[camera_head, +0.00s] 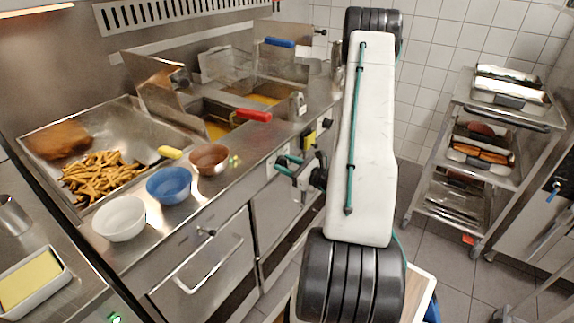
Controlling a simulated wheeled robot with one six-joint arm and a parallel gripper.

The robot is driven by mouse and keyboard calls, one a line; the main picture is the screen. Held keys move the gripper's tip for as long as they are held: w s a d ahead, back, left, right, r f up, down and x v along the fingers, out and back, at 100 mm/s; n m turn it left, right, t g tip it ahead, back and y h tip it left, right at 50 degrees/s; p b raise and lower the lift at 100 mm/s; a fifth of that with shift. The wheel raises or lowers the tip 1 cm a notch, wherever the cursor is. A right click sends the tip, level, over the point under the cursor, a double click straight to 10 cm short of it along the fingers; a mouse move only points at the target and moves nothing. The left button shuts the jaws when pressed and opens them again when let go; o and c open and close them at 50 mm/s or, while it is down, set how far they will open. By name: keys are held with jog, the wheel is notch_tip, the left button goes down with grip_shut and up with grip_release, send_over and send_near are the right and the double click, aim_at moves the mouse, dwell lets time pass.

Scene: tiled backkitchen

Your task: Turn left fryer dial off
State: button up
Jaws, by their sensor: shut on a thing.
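The left fryer (212,128) is an oil-filled basin with a red-handled basket, set in the steel counter. My gripper (282,165), with green-edged fingers, is at the front panel below this fryer. It is shut on the left fryer dial, which the fingers mostly hide, so I cannot tell which way the dial points. My white arm link with black joints stands upright in the middle of the view, right of the gripper. A yellow-marked control (308,138) sits further right on the same panel.
A white bowl (119,219), a blue bowl (169,186) and a brown bowl (209,160) stand on the counter's front edge. A tray of fries (100,177) lies behind them. A cabinet handle (209,264) juts out below. A trolley (490,180) stands at right, with tiled floor before it.

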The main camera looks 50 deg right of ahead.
jog(key=n, duration=0.5)
jog(key=shift+a+n, duration=0.15)
jog(key=shift+n, duration=0.15)
jog(key=n, duration=0.4)
jog(key=shift+f+n, duration=0.1)
jog(key=shift+n, duration=0.3)
jog(key=o, duration=0.9)
jog(key=shift+o, duration=0.2)
jog(key=shift+s, duration=0.1)
jog(key=s, duration=0.7)
jog(key=shift+s+d, duration=0.25)
jog(key=shift+s, duration=0.05)
